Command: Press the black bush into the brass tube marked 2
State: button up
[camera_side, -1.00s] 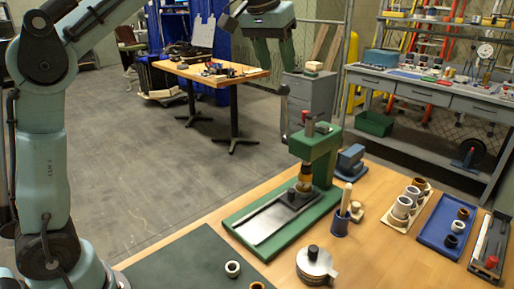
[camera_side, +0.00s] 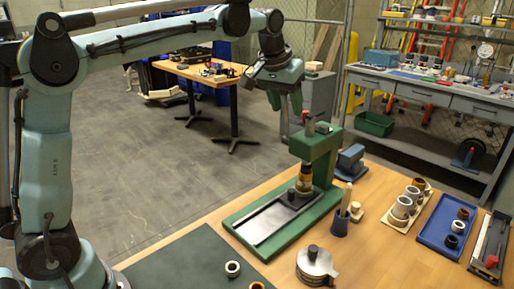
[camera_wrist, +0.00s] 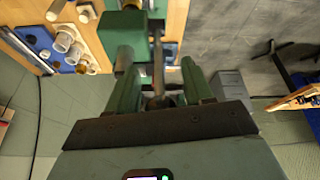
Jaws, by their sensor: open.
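My gripper (camera_side: 284,103) is in the air behind the green arbor press (camera_side: 317,152), fingers pointing down. In the wrist view its open fingers (camera_wrist: 160,78) hold nothing, with the press lever between them. A very dark ring, likely the black bush (camera_side: 451,241), lies at the near end of the blue tray (camera_side: 437,236). Several tubes stand on a pale board (camera_side: 392,222); a brownish one, perhaps brass (camera_side: 420,184), is at its far end. No number is readable. The press has an amber part (camera_side: 305,177) under its ram.
A blue cup (camera_side: 339,224) with a wooden handle stands right of the press. A round metal pot (camera_side: 315,264) and a dark mat (camera_side: 190,262) are nearer. A grey tray with a red part (camera_side: 491,262) lies far right. A workbench (camera_side: 440,95) stands behind.

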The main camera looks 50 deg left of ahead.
jog(key=shift+f, duration=0.1)
jog(key=shift+c, duration=0.5)
grip_shut()
jog(key=shift+d, duration=0.1)
dwell(0.8)
